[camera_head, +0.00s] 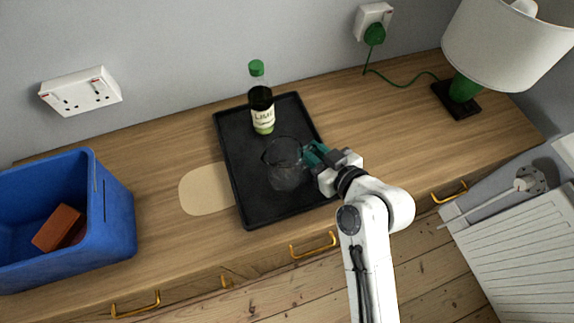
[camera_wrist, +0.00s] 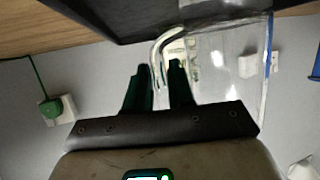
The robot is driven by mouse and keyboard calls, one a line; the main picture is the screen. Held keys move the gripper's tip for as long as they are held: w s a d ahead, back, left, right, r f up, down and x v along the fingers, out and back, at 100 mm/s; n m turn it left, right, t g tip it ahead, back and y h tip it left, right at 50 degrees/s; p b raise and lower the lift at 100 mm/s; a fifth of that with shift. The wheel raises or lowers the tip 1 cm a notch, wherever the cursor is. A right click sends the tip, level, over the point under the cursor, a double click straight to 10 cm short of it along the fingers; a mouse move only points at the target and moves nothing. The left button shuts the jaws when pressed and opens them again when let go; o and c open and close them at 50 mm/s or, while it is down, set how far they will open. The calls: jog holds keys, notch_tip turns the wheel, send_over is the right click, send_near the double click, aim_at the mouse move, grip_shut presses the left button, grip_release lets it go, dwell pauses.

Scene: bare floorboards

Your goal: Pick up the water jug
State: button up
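The water jug (camera_head: 287,165) is clear glass and stands on the black tray (camera_head: 242,203), in front of a green-capped lime bottle (camera_head: 262,105). My gripper (camera_head: 313,153) is at the jug's right side with its green fingers pointing at it. In the wrist view the jug (camera_wrist: 228,72) fills the upper right, and its curved handle (camera_wrist: 161,42) reaches down to the gap between my fingers (camera_wrist: 159,80). The fingers stand apart, with a gap showing beside the handle. The exact contact between handle and fingers is hard to make out.
A blue crate (camera_head: 118,215) holding a reddish-brown block (camera_head: 60,228) stands at the left. A pale round-ended mat (camera_head: 203,190) lies left of the tray. A lamp (camera_head: 500,40) with a green cable stands at the back right. The wooden top between tray and lamp is clear.

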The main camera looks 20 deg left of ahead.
grip_shut()
jog(key=shift+r, duration=0.1)
dwell(1.1)
